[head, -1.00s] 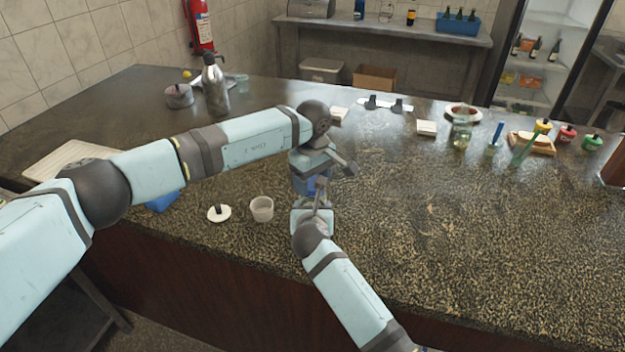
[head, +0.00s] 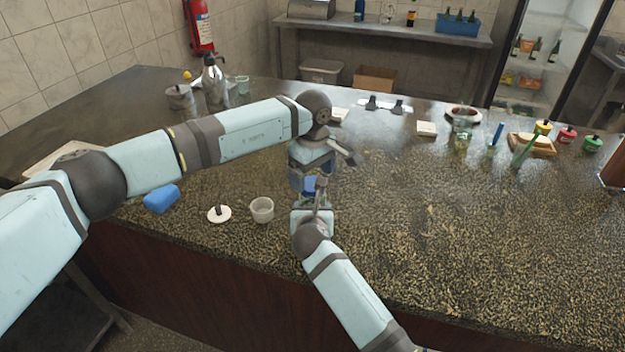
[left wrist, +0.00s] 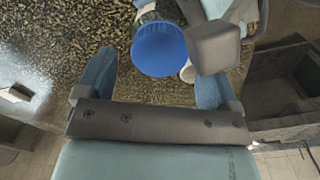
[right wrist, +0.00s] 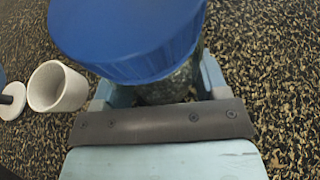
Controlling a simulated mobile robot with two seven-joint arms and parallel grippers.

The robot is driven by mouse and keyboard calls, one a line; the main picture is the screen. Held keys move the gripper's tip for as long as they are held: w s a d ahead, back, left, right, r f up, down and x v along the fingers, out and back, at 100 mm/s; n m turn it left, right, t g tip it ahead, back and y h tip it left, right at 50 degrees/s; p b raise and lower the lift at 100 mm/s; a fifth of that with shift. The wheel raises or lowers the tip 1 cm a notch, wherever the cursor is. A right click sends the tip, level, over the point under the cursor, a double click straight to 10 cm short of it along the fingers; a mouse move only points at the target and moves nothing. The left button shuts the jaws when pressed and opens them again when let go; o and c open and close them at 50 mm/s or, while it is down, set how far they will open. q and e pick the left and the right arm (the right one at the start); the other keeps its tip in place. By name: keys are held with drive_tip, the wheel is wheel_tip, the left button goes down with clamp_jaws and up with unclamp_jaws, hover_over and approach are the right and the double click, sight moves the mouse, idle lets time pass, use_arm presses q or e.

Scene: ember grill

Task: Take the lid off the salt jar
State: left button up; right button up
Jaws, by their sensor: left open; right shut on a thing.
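The salt jar (right wrist: 170,88) is a clear glass jar with a wide blue lid (right wrist: 130,30) seated on top. My right gripper (right wrist: 158,88) is shut on the jar's glass body, below the lid. In the head view the blue lid (head: 311,186) shows only partly, with my grippers and wrists covering much of the jar. My left gripper (left wrist: 153,65) is open above the jar. In the left wrist view the blue lid (left wrist: 160,50) lies between its two spread fingers, and I see no grip on it.
A metal bottle (head: 214,85) stands at the back left. Several small jars and a wooden tray (head: 530,147) stand at the right. The counter's right front is clear.

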use_arm(q)
wheel_tip(320, 180, up, 3)
drive_tip(key=shift+f, duration=0.15)
drive_tip(key=shift+c, duration=0.5)
wheel_tip(320, 180, up, 3)
drive_tip(key=shift+f+n, duration=0.2)
drive_tip(key=shift+n, duration=0.3)
drive_tip(key=shift+f, duration=3.85)
drive_tip(key=c, duration=0.9)
drive_tip(key=o, duration=1)
